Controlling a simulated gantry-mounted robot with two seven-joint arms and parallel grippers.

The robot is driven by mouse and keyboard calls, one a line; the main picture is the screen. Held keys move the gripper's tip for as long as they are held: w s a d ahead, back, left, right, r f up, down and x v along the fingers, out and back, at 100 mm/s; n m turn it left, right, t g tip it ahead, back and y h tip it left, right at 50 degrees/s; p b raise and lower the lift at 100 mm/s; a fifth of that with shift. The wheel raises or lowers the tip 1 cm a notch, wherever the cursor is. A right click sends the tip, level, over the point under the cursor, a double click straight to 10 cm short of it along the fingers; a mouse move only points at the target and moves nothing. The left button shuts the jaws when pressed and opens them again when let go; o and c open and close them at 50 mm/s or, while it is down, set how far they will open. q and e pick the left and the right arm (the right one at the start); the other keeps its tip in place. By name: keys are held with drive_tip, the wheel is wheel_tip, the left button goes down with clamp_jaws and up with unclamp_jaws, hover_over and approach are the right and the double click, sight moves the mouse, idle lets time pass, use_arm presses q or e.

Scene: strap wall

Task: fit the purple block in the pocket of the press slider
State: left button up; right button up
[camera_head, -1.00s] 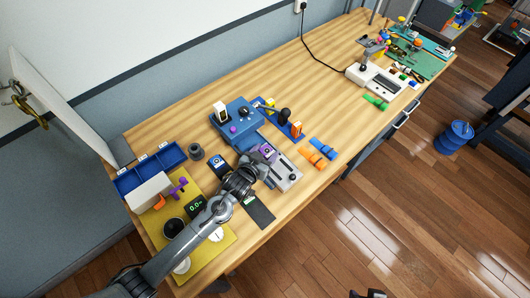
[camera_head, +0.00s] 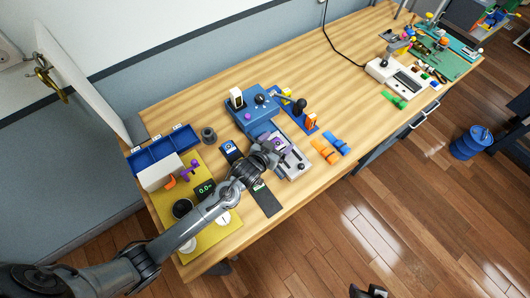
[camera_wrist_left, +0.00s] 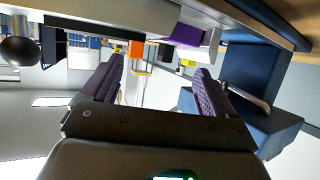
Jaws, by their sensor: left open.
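The purple block (camera_head: 279,142) sits at the grey press slider (camera_head: 295,166), in front of the blue press (camera_head: 255,117). My left gripper (camera_head: 276,150) is right beside the block and partly covers it in the head view. In the left wrist view the two fingers of my gripper (camera_wrist_left: 160,66) are apart with nothing between them. The purple block (camera_wrist_left: 196,38) shows there beyond the fingertips, against a light grey surface. How deep the block sits in the pocket is hidden. Dark tips of my right gripper (camera_head: 368,291) show at the bottom edge, too little to judge.
Orange (camera_head: 325,151) and blue (camera_head: 338,142) pieces lie right of the slider. A blue board (camera_head: 297,113) with a black knob stands behind it. The blue bin tray (camera_head: 163,150) and yellow mat (camera_head: 205,243) are at left. The table's middle right is clear.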

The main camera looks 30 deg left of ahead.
use_arm(q)
drive_tip(key=s+a+r+g, duration=0.1)
drive_tip(key=s+g, duration=0.2)
drive_tip(key=s, duration=0.7)
drive_tip(key=s+a+r+g, duration=0.1)
drive_tip(key=s+a+g, duration=0.1)
drive_tip(key=s, duration=0.9)
drive_tip(key=s+a+r+g+y+p, duration=0.1)
drive_tip(key=s+g, duration=0.3)
drive_tip(key=s, duration=0.6)
drive_tip(key=shift+s+a+r+m+g, duration=0.15)
drive_tip(key=shift+s+r+m+g, duration=0.05)
drive_tip(key=shift+s+m+g, duration=0.2)
drive_tip(key=shift+r, duration=0.25)
wheel_tip(320, 180, up, 23)
drive_tip(key=p, duration=2.3)
drive_tip(key=shift+f, duration=0.2)
drive_tip(key=shift+f, duration=0.1)
